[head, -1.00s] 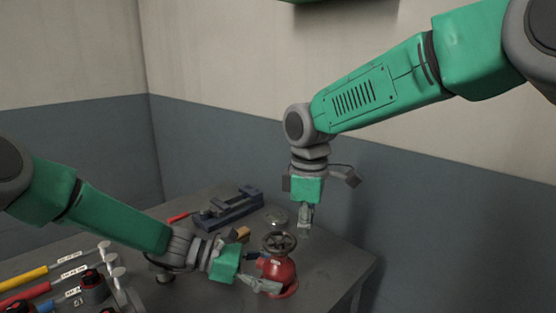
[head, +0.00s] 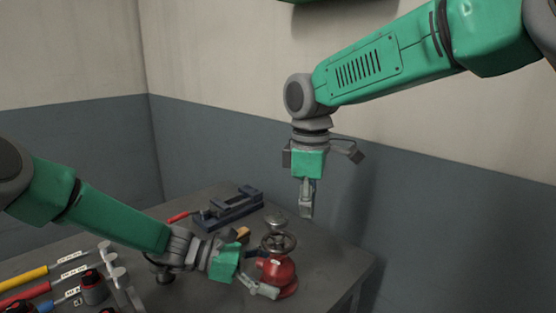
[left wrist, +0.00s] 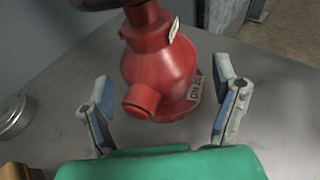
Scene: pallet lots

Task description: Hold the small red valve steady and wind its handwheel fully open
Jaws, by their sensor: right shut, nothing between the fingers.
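The small red valve (head: 284,280) stands upright near the table's right end, with its dark handwheel (head: 279,243) on top. In the left wrist view the red body (left wrist: 158,70) shows its side stub and a label, and the handwheel is mostly cut off at the top. My left gripper (head: 258,272) is low beside the valve. In the left wrist view its fingers (left wrist: 165,112) are spread at either side of the body, with gaps between them and it. My right gripper (head: 306,212) is shut and empty, pointing down above and to the right of the handwheel, clear of it.
A dark blue vise (head: 232,207) lies behind on the table. A round metal tin (head: 275,220) sits behind the handwheel, and a small wooden block (head: 243,235) is to its left. Several coloured-handled tools (head: 50,280) fill the left front. The wall is close behind the table.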

